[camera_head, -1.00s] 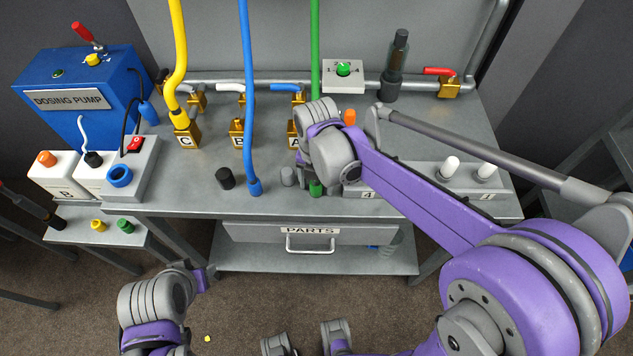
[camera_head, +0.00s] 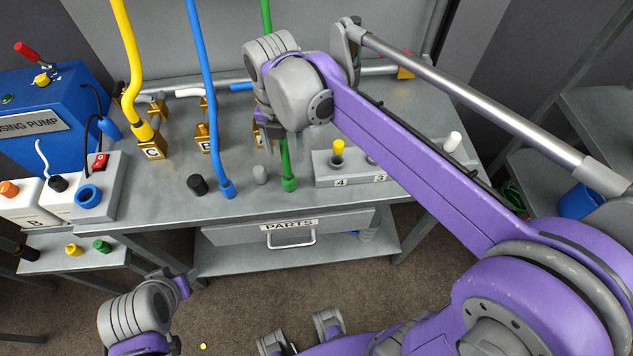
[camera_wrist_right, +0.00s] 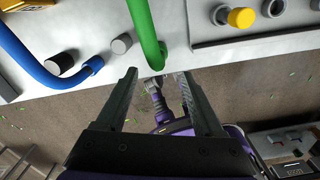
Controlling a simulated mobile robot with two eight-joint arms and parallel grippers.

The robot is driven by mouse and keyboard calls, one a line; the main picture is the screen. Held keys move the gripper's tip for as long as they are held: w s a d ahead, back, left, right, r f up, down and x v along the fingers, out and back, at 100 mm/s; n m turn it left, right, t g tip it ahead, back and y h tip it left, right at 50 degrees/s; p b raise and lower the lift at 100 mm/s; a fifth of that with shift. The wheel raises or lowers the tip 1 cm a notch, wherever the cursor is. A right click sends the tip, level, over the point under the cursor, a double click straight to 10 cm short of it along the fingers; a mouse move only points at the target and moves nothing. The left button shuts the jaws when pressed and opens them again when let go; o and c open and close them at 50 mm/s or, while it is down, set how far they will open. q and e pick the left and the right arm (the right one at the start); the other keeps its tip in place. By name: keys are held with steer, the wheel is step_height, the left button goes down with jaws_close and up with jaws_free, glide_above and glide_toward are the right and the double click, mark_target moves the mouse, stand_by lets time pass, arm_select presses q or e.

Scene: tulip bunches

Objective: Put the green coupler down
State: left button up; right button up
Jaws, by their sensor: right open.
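The green coupler (camera_head: 289,184) is at the lower end of the green hose (camera_head: 266,15) and stands on the bench near its front edge. My right gripper (camera_head: 285,148) is above and behind it in the head view, its fingers apart and the hose passing by them. In the right wrist view the open, empty fingers (camera_wrist_right: 158,74) show with the green hose (camera_wrist_right: 143,25) coming down between them. The coupler's lower end is near the fingertips there. My left gripper (camera_head: 180,286) is low at the left, and its jaws are not clear.
The blue hose end (camera_head: 228,190), a black cap (camera_head: 197,185) and a grey cap (camera_head: 261,175) stand left of the coupler. A grey block (camera_head: 322,168) with a yellow plug (camera_head: 338,147) stands to its right. Brass fittings (camera_head: 152,146) are behind.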

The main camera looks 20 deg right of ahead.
steer(key=shift+s+d+f+m, duration=0.25)
steer(key=shift+s+m, duration=0.15)
steer(key=shift+m, duration=0.3)
steer(key=s+d+f+m+t, duration=0.2)
steer(key=s+f+m, duration=0.3)
steer(key=m, duration=0.9)
steer(key=s+d+f+m+t, duration=0.3)
steer(key=s+m, duration=0.5)
steer(key=m, duration=0.6)
steer(key=shift+s+d+f, duration=0.35)
steer(key=shift+d+f, duration=0.15)
steer(key=shift+f, duration=0.4)
steer(key=shift+w+r+p, duration=0.2)
steer(key=shift+r+p, duration=0.15)
steer(key=shift+r, duration=0.15)
steer(key=shift+s, duration=0.1)
